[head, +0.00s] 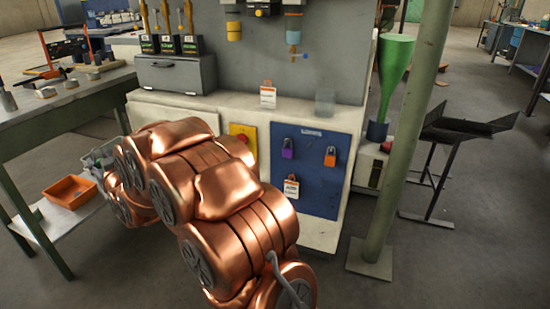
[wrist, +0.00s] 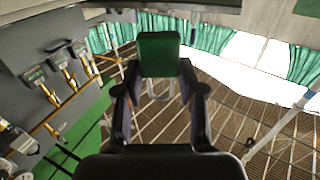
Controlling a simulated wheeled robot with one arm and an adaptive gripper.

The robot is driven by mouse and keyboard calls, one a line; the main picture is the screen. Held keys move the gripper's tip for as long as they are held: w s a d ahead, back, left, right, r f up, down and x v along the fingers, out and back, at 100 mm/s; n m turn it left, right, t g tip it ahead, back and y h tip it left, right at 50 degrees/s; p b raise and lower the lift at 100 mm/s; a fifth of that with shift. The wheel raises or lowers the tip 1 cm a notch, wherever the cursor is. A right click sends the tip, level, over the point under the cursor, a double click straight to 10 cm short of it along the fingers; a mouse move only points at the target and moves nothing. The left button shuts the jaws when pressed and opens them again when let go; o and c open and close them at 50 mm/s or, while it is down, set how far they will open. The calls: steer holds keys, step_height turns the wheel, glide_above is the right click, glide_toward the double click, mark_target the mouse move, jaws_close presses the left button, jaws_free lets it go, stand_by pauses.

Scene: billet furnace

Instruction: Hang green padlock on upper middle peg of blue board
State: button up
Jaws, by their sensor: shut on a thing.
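In the wrist view my gripper (wrist: 159,72) is shut on the green padlock (wrist: 158,50), with its dark fingers on either side. The padlock's body is at the fingertips, and its pale shackle shows below the body in the picture, between the fingers. In the head view the blue board (head: 318,197) is on the lower front of the grey station. A purple padlock (head: 288,148) hangs at its upper left and an orange one (head: 330,156) at its upper right. A white-and-orange tag (head: 291,187) hangs lower left. The upper middle peg is too small to make out. My arm hides my gripper and the green padlock in the head view.
A pale ledge (head: 345,117) above the board holds a small tag and a clear cup. A green post (head: 405,150) stands right of the board, with a dark stand (head: 455,145) beyond. An orange bin (head: 69,191) sits on a low shelf at left.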

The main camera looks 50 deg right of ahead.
steer(key=s+d+f+m+g+h, duration=0.1)
steer(key=d+f+m+h, duration=0.15)
steer(key=d, duration=0.45)
steer(key=d+f+m+h, duration=0.1)
steer(key=d+h, duration=0.2)
steer(key=d, duration=0.4)
steer(key=m+g+h+b, duration=0.2)
steer(key=m+g+h, duration=1.05)
steer(key=g, duration=0.25)
glide_toward(312, 149)
step_height(312, 149, up, 2)
steer(key=s+a, duration=0.2)
steer(key=shift+y, duration=0.3)
steer(key=shift+w+d+f, duration=0.1)
steer(key=shift+w+d, duration=0.3)
steer(key=shift+d, duration=0.75)
steer(key=shift+w+d+f, duration=0.1)
steer(key=shift+w+d, duration=0.25)
steer(key=shift+d, duration=0.75)
steer(key=shift+w+d+f, duration=0.1)
steer(key=shift+w+d, duration=0.3)
steer(key=shift+d, duration=0.75)
steer(key=shift+w+d+f+p, duration=0.1)
steer(key=shift+d+f+p, duration=0.05)
steer(key=shift+d+p, duration=0.25)
steer(key=shift+w+d+f+p, duration=0.15)
steer(key=shift+d+f+p, duration=0.05)
steer(key=shift+d+p, duration=0.2)
